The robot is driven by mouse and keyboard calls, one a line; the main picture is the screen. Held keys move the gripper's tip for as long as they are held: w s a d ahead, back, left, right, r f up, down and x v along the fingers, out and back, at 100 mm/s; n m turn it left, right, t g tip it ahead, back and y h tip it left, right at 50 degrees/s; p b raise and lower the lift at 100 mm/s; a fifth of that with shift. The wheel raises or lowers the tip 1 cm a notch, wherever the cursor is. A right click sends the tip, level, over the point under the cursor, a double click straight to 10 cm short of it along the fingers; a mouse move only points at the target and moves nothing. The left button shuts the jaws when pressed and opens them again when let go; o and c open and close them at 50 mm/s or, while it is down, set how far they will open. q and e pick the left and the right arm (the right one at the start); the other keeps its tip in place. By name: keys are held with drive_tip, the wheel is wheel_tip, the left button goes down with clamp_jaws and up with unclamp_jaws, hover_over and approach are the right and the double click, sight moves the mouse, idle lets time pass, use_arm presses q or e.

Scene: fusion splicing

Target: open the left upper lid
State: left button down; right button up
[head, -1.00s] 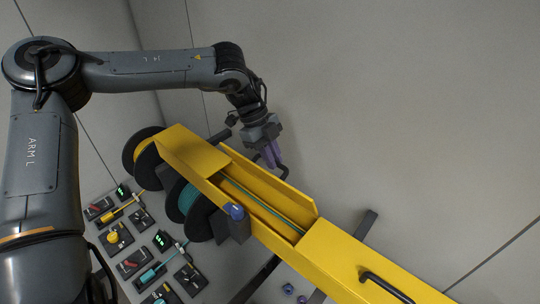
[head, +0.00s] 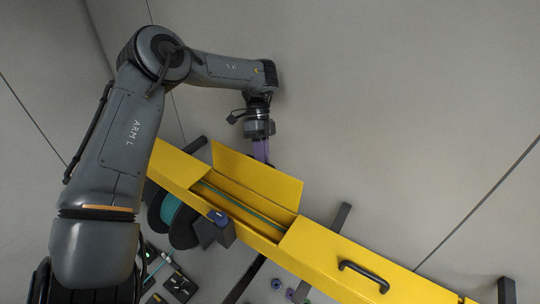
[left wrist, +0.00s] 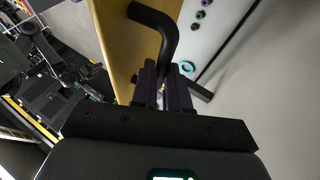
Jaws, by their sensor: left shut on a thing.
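The left upper lid (head: 255,180) is a yellow panel on the far side of the yellow trough (head: 320,250). It is swung up and back from the opening, with its broad inner face showing in the head view. My left gripper (head: 262,150) is behind the lid's upper edge, its purple fingertips partly hidden by the lid. In the left wrist view the fingers (left wrist: 163,88) are shut on the black bent handle (left wrist: 160,22) beside the yellow panel. My right gripper is not in view.
A teal cable (head: 240,205) runs inside the open trough. A second closed cover carries a black handle (head: 362,275) further right. A dark block with a blue top (head: 217,217) stands at the near side, by a teal spool (head: 172,210).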

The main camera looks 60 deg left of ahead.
use_arm(q)
drive_tip(key=shift+s+f, duration=0.1)
drive_tip(key=shift+f, duration=0.05)
drive_tip(key=c, duration=1.1)
unclamp_jaws()
drive_tip(key=shift+w+d+r+b, duration=0.7)
drive_tip(key=shift+d+r+b, duration=0.15)
drive_tip(key=shift+d+r, duration=1)
drive_tip(key=shift+w+d+r+b, duration=0.75)
drive_tip(key=shift+d+r+b, duration=0.15)
drive_tip(key=shift+d+r, duration=0.9)
drive_tip(key=shift+w+d+r+b, duration=0.7)
drive_tip(key=shift+d+r+b, duration=0.15)
drive_tip(key=shift+d+r, duration=1)
drive_tip(key=shift+a, duration=0.1)
